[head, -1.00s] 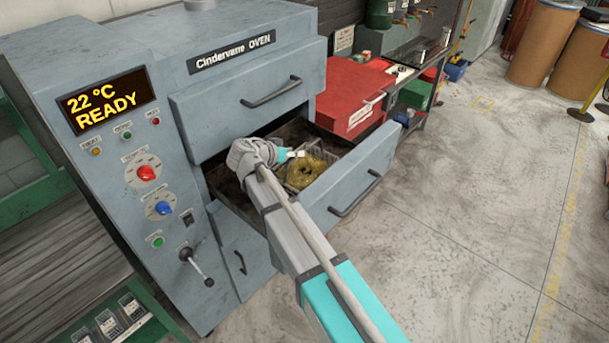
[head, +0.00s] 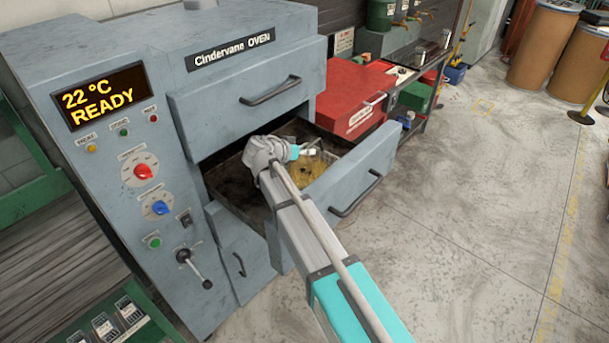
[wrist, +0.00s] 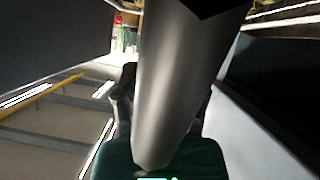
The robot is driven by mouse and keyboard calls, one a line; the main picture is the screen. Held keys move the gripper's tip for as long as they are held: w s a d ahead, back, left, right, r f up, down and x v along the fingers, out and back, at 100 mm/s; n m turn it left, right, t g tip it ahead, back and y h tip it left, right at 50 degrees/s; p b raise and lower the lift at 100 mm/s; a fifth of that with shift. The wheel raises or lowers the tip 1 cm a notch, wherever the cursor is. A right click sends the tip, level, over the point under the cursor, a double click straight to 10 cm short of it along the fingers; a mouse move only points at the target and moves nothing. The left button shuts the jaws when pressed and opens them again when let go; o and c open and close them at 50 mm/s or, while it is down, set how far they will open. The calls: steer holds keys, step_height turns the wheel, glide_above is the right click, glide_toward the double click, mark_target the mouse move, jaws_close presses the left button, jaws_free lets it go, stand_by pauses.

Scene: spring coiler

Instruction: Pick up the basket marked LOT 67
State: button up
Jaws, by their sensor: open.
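A wire basket (head: 318,168) holding brass-coloured coils stands in the open middle drawer (head: 355,172) of the grey oven, toward the right side. I cannot read any LOT marking on it. My gripper (head: 308,151) is over the drawer in the head view, over the basket's far part, open with nothing visible in it. My wrist and arm hide the basket's left and near parts. I cannot tell whether the gripper touches the basket. The wrist view is mostly filled by a grey cylinder and a dark green part; the basket cannot be made out there.
The oven (head: 120,120) reads 22 °C READY. Its closed upper drawer (head: 250,95) juts just above and behind my gripper. A red case (head: 350,95) sits on a bench behind the drawer. Open floor (head: 480,220) lies to the right.

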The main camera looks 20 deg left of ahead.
stand_by(0.3)
jaws_close()
stand_by(0.3)
